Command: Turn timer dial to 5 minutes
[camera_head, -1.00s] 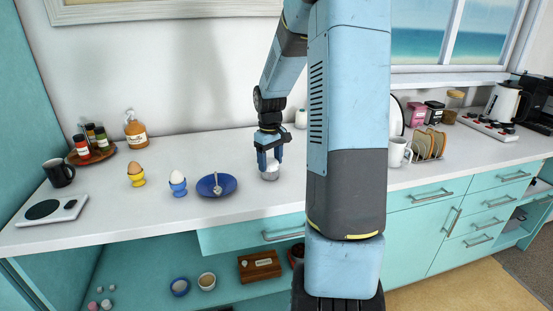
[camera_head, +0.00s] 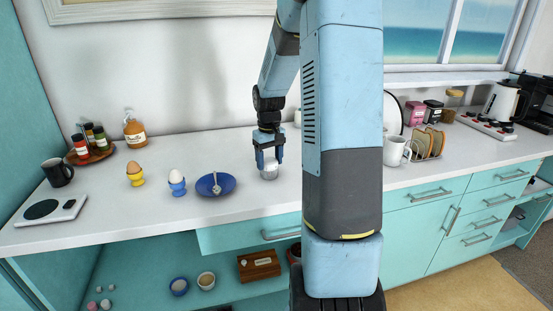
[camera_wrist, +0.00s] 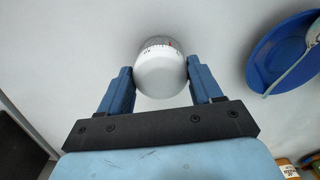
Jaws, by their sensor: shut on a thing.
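The timer (camera_wrist: 160,70) is a small round white and grey body with a band of dark marks and a red mark. It stands on the white counter, and in the head view the timer (camera_head: 269,174) shows below my gripper (camera_head: 269,160). In the wrist view my gripper (camera_wrist: 160,88) has one blue finger on each side of the timer's white top and is shut on it. The numbers on the band are too small to read.
A blue plate (camera_head: 227,183) with a spoon lies just left of the timer. Egg cups (camera_head: 178,189) with eggs stand further left. A white mug (camera_head: 394,151) and a toast rack (camera_head: 428,146) stand to the right. The counter's front edge is close.

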